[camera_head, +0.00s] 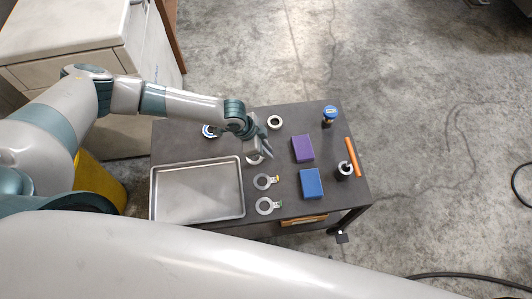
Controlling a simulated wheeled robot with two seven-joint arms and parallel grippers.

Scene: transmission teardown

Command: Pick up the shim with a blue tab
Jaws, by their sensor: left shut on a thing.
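My left gripper (266,152) reaches in from the left and points down over the middle of the dark table. It is shut on a grey ring-shaped shim (254,160), which is mostly hidden under the fingers. The colour of its tab cannot be made out. Two more ring shims lie nearer the front, one (262,182) with a small yellow-green tab at its right and one (265,206) with a yellowish tab. No blue tab shows clearly on any shim. My right gripper is not in view.
An empty metal tray (241,205) lies left of the shims. A purple block (303,149), a blue block (311,184), an orange rod (352,157) and a blue-topped part (330,113) stand to the right. A ring (275,122) and a blue-and-white round part (209,131) lie behind.

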